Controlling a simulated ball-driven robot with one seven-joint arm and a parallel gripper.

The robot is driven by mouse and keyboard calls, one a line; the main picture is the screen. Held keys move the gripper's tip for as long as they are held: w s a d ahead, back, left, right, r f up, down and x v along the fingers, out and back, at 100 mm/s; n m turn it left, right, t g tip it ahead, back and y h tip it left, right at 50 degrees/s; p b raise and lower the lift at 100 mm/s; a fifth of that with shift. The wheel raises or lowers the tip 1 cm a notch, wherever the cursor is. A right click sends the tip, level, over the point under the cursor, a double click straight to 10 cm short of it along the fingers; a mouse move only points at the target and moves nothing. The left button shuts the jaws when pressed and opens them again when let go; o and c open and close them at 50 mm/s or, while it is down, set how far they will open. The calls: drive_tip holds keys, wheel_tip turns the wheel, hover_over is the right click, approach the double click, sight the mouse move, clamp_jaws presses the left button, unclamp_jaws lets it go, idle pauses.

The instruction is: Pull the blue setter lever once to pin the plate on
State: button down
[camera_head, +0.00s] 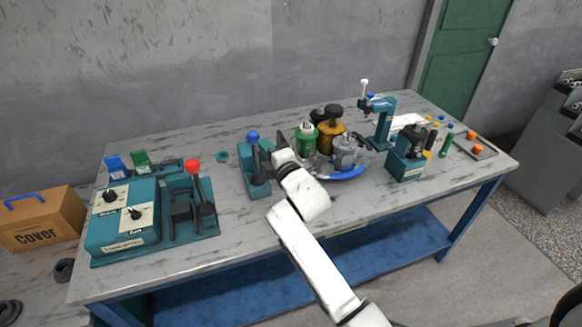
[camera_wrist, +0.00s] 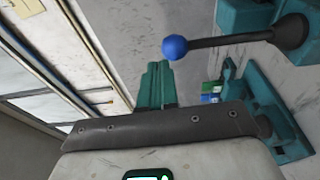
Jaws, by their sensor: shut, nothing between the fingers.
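The blue setter lever has a round blue ball (camera_head: 253,136) on a dark rod, above a teal stand (camera_head: 255,181) left of the table's middle. In the wrist view the ball (camera_wrist: 173,47) shows close up, its rod running right to a dark pivot (camera_wrist: 290,32). My gripper (camera_wrist: 156,68) is shut and empty. Its teal fingertips are just below the ball in the wrist view; whether they touch it I cannot tell. In the head view my white wrist is right of the lever and hides part of the stand. I cannot make out the plate.
A teal control box (camera_head: 122,233) and a red-balled lever (camera_head: 193,166) stand at left. Right of my gripper are a green canister (camera_head: 306,141), a grey motor part (camera_head: 345,152) and a blue curved tray (camera_head: 347,174). A teal press (camera_head: 381,120) stands behind. The table's front strip is mostly clear.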

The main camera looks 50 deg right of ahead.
drive_tip(key=r+v, duration=0.2)
drive_tip(key=v, duration=0.8)
drive_tip(key=s+a+f+m+g+y, duration=0.55)
drive_tip(key=a+f, duration=0.45)
drive_tip(key=f, duration=0.4)
drive_tip(key=s+a+f+m+g, duration=0.2)
drive_tip(key=s+g, duration=0.1)
drive_tip(key=s, duration=0.3)
drive_tip(key=s+a+f+m+g+y, duration=0.1)
drive_tip(key=s+a+f+m+g, duration=0.1)
drive_tip(key=s, duration=0.5)
drive_tip(key=s+a+f+m+g, duration=0.3)
drive_tip(key=s+m+g, duration=0.1)
drive_tip(key=s, duration=0.3)
drive_tip(key=shift+g, duration=0.65)
